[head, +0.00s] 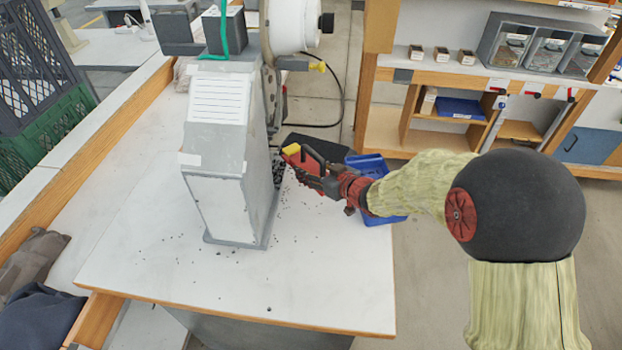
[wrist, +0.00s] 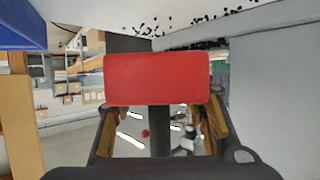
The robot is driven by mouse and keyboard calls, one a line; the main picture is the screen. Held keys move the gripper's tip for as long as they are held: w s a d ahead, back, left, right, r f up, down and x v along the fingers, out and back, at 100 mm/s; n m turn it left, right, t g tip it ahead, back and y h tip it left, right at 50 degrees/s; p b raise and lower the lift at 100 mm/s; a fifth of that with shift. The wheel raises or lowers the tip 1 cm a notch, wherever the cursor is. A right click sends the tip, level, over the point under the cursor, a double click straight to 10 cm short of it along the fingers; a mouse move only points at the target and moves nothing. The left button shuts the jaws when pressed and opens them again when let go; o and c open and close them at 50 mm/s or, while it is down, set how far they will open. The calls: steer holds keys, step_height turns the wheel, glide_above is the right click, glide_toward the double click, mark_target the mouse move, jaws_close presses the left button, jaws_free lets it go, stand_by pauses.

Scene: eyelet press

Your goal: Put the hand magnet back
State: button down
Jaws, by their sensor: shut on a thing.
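My gripper (head: 303,160) is beside the right side of the grey press (head: 217,165), over the white bench. It is shut on the hand magnet. In the wrist view the magnet shows as a red block (wrist: 157,79) with a dark stem running back between the two brownish-yellow fingers of my gripper (wrist: 158,128). In the head view the magnet is small and hard to separate from the red and yellow gripper parts. The wrist view looks inverted, with the bench and dark bits along its top.
Small dark bits (head: 233,265) lie scattered around the press foot. A blue tray (head: 375,166) stands at the bench's right edge, behind my wrist. A dark mat or tray (head: 318,146) lies behind my gripper. The front of the bench (head: 330,290) is mostly clear. Wooden shelves (head: 440,75) stand beyond.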

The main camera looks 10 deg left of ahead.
steer(key=shift+w+f+b, duration=0.1)
steer(key=shift+f+b, duration=0.25)
steer(key=shift+f, duration=1)
steer(key=shift+f, duration=0.4)
steer(key=shift+f, duration=0.2)
steer(key=c, duration=1)
jaws_free()
steer(key=shift+f, duration=0.1)
